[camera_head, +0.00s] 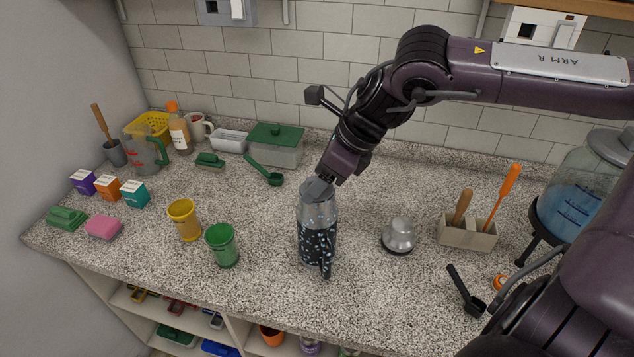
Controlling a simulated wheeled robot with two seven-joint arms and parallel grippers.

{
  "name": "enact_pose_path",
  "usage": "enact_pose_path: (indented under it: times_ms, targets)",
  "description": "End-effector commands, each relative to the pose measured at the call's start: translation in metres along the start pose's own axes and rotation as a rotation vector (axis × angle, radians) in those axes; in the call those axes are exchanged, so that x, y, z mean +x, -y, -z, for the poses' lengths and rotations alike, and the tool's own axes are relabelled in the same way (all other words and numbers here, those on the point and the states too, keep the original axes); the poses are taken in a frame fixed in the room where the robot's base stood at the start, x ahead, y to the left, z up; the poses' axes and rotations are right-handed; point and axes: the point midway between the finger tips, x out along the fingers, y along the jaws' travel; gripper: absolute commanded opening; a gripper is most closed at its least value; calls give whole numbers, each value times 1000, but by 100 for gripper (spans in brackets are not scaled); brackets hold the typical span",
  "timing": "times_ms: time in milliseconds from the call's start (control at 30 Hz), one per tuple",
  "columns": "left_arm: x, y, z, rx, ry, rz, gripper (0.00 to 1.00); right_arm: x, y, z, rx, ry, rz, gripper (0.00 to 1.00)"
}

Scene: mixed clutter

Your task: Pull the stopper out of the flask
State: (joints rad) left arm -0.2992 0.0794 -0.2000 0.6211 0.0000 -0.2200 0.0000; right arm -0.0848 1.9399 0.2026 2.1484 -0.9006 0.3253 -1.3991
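The flask (317,228) is a clear vessel with dark, blue-speckled contents. It stands upright near the middle of the counter in the head view. My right gripper (319,188) comes down from the upper right, with its fingers at the flask's top. A grey piece shows at the fingertips, but I cannot tell whether it is the stopper or part of a finger. The gripper hides most of the flask's mouth, and I cannot tell if it is shut on anything. My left gripper is not in view.
A silver domed object (398,235) stands right of the flask. A green cup (222,246) and a yellow cup (185,220) stand left. A holder (467,233) with handled tools and a black scoop (466,292) are farther right. The counter's front edge is close.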

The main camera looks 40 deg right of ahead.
Motion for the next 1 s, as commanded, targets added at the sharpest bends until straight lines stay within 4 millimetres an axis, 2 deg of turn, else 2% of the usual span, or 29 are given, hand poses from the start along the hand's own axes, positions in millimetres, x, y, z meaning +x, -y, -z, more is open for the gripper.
enact_pose_path:
  times_ms: [33, 200, 233, 633, 1000]
  targets:
    - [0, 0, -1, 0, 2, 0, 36, 0, 0, 0, 0, 0, 0, 55]
    - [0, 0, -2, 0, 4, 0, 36, 0, 0, 0, 0, 0, 0, 32]
    - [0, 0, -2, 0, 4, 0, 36, 0, 0, 0, 0, 0, 0, 31]
    - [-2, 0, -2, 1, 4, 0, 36, -3, 0, -1, 0, 0, 0, 31]
    - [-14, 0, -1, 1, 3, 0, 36, -18, 0, -10, 0, 0, 1, 31]
